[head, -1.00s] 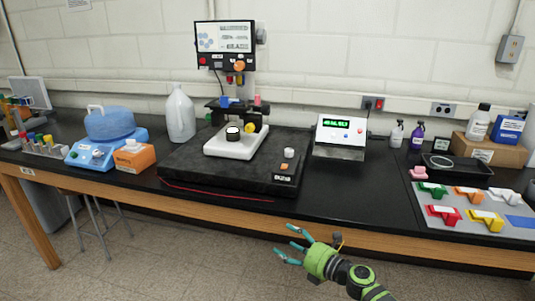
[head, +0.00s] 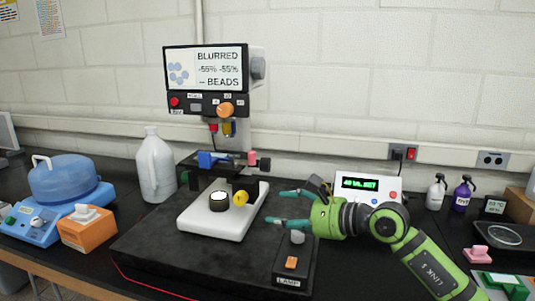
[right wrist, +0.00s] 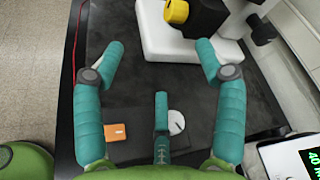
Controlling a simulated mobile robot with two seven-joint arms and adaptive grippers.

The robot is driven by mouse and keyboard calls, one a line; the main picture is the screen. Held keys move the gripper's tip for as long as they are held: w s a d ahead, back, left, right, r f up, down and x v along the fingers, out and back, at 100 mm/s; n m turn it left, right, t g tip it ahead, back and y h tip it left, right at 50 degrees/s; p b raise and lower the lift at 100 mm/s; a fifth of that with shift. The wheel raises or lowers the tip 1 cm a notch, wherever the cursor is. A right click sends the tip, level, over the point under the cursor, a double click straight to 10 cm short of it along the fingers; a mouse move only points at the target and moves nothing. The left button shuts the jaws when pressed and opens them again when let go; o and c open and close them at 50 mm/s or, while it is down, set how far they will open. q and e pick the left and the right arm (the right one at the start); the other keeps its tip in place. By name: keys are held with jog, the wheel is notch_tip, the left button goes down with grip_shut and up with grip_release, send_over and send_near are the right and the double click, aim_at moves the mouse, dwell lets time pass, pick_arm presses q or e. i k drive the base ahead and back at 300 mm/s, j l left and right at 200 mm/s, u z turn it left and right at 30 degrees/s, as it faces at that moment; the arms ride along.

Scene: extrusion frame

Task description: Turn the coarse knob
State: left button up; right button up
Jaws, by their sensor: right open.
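A yellow knob (head: 240,198) sits on the side of a small instrument on a white base (head: 210,222); no label shows which knob is the coarse one. The yellow knob also shows at the top of the right wrist view (right wrist: 176,12), beyond my fingers. A black round part with a white top (head: 219,200) stands left of it. An orange knob (head: 226,109) is on the panel under the screen (head: 205,68), which reads BLURRED. My right gripper (head: 278,208) is open and empty, to the right of the yellow knob and apart from it. My left gripper is out of view.
The black platform (head: 150,245) carries a lamp box (head: 290,264) with an orange switch below my right gripper. A white jug (head: 156,165) and an orange box (head: 87,228) stand left. A green-lit display unit (head: 362,186) stands behind my right wrist.

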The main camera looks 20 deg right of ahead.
aim_at(265, 163)
jog(key=i+l, duration=0.25)
jog(key=i, duration=0.2)
jog(key=i+l, duration=0.25)
jog(key=i, duration=0.2)
